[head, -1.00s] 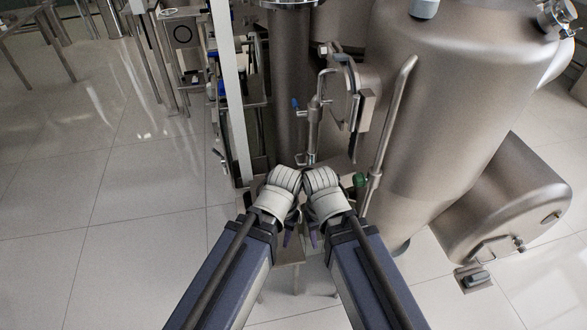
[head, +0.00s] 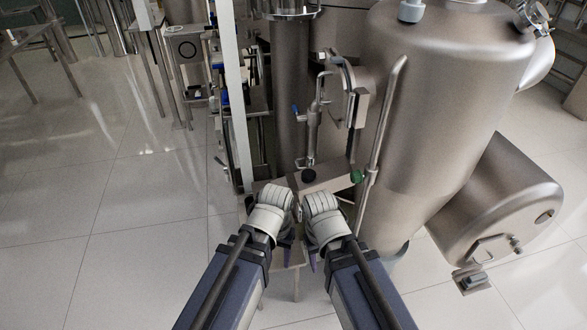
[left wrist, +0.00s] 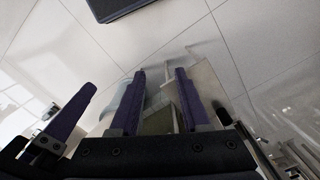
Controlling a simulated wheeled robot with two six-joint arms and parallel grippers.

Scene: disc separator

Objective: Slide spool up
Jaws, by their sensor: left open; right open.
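I cannot tell for certain which part is the spool. An upright steel pipe piece (head: 313,130) with a blue handle stands on the machine in the head view, left of the big tank. A wider dark column (head: 290,90) with a flange at its top stands behind it. My left gripper (head: 287,243) is open and empty, low in front of the machine. My right gripper (head: 312,258) is open beside it, also touching nothing I can see. In the left wrist view, purple fingers of my left gripper (left wrist: 161,82) stand apart over the floor and a pale plate.
A large steel tank (head: 440,110) and a horizontal drum (head: 500,205) block the right. A green knob (head: 357,176) and a dark knob (head: 308,175) sit on the block ahead of the grippers. A white post (head: 234,95) rises at left.

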